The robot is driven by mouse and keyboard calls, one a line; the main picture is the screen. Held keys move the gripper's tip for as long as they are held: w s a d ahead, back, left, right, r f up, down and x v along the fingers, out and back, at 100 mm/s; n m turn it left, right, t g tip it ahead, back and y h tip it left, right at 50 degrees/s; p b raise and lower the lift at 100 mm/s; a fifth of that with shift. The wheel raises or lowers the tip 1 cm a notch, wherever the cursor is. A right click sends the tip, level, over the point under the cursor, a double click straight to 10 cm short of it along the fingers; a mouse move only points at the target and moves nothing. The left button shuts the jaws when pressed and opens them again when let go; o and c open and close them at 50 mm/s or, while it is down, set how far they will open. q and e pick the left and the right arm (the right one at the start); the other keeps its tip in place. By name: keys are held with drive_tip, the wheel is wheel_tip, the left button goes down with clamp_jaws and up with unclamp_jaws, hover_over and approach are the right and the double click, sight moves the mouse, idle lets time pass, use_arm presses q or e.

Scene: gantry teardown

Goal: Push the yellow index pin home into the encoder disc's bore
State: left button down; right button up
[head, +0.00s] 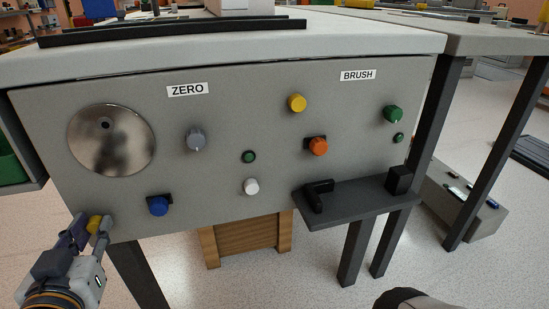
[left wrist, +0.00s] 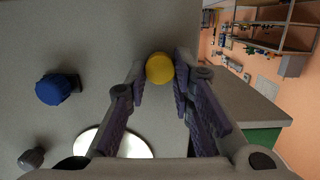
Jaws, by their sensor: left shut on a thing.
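My left gripper (head: 90,230) is at the lower left of the grey panel, shut on the yellow index pin (head: 95,222). In the left wrist view the round yellow end of the pin (left wrist: 160,68) shows between the two fingers. The encoder disc (head: 111,142) is a shiny round metal plate on the panel's left part. A small dark bore (head: 105,123) shows in its upper part and looks empty. The pin is apart from the disc, below it in the head view. In the left wrist view the disc (left wrist: 125,145) is partly hidden by my gripper. My right gripper is not in view.
The panel carries a grey knob (head: 196,139), blue knob (head: 158,206), yellow knob (head: 297,102), orange knob (head: 318,146) and green knob (head: 393,114). A dark shelf (head: 350,207) juts out at the lower right. A wooden crate (head: 247,238) stands below.

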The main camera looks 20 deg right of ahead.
use_arm(q)
drive_tip(key=s+p, duration=0.4)
drive_tip(key=s, duration=0.4)
drive_tip(key=shift+a, duration=0.15)
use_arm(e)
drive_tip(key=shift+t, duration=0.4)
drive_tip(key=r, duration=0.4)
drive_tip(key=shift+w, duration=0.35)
